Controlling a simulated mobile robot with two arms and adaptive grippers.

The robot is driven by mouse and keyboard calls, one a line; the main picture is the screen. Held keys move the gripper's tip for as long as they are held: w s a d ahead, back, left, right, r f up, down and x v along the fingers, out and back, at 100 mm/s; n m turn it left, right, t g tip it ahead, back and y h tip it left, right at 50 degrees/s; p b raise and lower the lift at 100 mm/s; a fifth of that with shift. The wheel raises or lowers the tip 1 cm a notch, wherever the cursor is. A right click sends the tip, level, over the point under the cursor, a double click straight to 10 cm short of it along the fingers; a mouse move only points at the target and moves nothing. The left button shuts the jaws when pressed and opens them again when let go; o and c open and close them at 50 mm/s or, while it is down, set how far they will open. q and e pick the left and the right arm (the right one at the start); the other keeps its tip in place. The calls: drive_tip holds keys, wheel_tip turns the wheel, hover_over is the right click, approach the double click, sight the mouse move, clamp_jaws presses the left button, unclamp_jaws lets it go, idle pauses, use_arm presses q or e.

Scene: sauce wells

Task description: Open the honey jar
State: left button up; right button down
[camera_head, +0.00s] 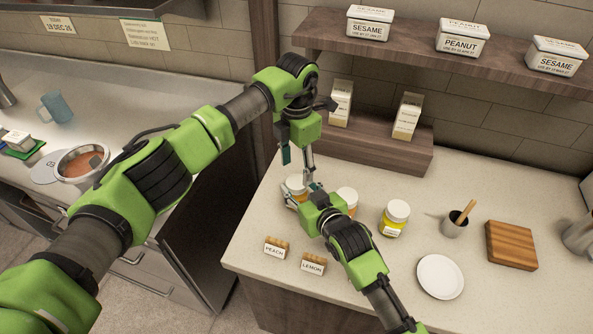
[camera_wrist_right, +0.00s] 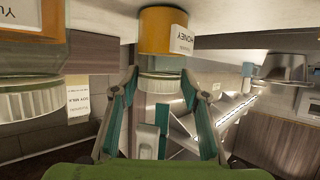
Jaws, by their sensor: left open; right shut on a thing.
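The honey jar (camera_head: 292,187) is the leftmost of the jars on the counter, with an orange-yellow body and a white lid, partly hidden by my grippers. In the right wrist view the honey jar (camera_wrist_right: 162,28) appears upside down, label visible, its ribbed white lid (camera_wrist_right: 160,84) on. My right gripper (camera_head: 311,190) is shut on the honey jar; its fingers (camera_wrist_right: 160,76) flank it around the lid and neck. The exact contact is hard to see. My left gripper (camera_head: 298,163) points down, open, just above the lid.
A third jar (camera_head: 394,222), a plate (camera_head: 440,277), a cup (camera_head: 454,226) and a wooden board (camera_head: 511,246) lie further right. A wooden shelf (camera_head: 385,155) stands behind.

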sight(297, 182)
use_arm(q)
wheel_tip(297, 182, up, 2)
drive_tip(key=m, duration=0.4)
drive_tip(key=shift+r, duration=0.15)
drive_tip(key=m, duration=0.2)
drive_tip(key=shift+r+m, duration=0.3)
drive_tip(key=shift+r, duration=0.1)
drive_tip(key=shift+f, duration=3.85)
drive_tip(key=c, duration=1.1)
drive_tip(key=n, duration=0.6)
drive_tip(key=shift+n, duration=0.4)
drive_tip(key=shift+c, duration=0.4)
